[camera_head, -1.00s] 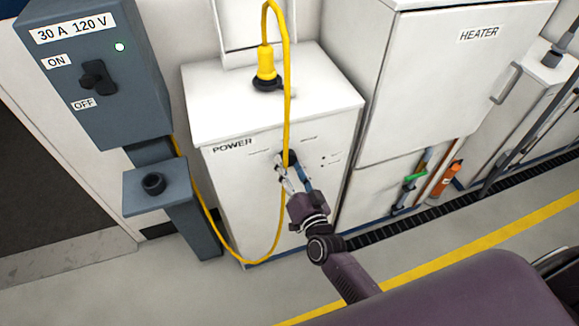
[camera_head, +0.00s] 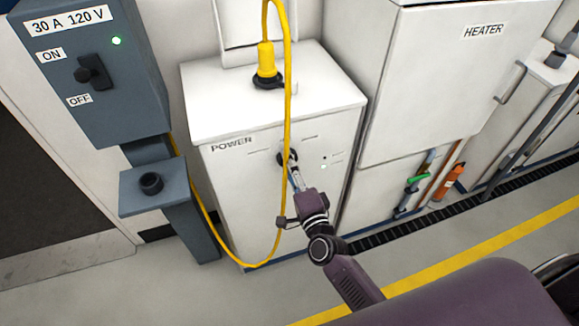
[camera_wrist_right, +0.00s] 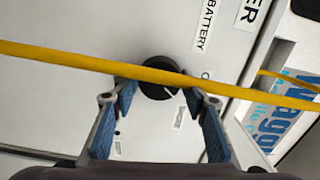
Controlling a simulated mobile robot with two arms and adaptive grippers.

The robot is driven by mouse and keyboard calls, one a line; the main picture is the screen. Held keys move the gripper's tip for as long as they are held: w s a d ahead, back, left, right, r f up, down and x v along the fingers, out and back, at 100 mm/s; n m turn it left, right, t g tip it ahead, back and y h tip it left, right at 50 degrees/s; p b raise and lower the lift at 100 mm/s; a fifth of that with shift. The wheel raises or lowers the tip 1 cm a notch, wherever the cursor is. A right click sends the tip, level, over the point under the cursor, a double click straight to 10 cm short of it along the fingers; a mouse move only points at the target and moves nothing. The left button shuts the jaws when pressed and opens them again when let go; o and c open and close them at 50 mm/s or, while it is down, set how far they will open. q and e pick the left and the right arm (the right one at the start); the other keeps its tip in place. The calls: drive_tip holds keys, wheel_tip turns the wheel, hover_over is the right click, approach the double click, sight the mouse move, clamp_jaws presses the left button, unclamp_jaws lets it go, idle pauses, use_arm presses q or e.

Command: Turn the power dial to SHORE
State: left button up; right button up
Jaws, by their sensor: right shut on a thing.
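The power dial (camera_head: 287,158) is a round black knob on the front of the white POWER cabinet (camera_head: 225,190). It also shows in the right wrist view (camera_wrist_right: 160,72), between my fingertips. My right gripper (camera_head: 293,172) reaches it from the lower right. In the wrist view its blue-padded fingers (camera_wrist_right: 160,92) are shut on the dial, one on each side. A BATTERY label (camera_wrist_right: 205,25) is beside the dial; other small labels are too small to read. The dial's pointer is partly hidden, so its setting cannot be told. My left gripper is not in view.
A yellow cable (camera_head: 287,90) runs from a yellow plug (camera_head: 266,62) down past the dial, crossing close before my right gripper. A grey 30 A 120 V switch box (camera_head: 105,75) with a green light stands at left. The HEATER cabinet (camera_head: 440,90) is at right.

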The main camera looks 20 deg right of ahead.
drive_tip(key=shift+f+m, duration=0.1)
drive_tip(key=shift+m, duration=0.4)
drive_tip(key=o, duration=1.2)
drive_tip(key=s, duration=1.2)
drive_tip(key=shift+d, duration=0.2)
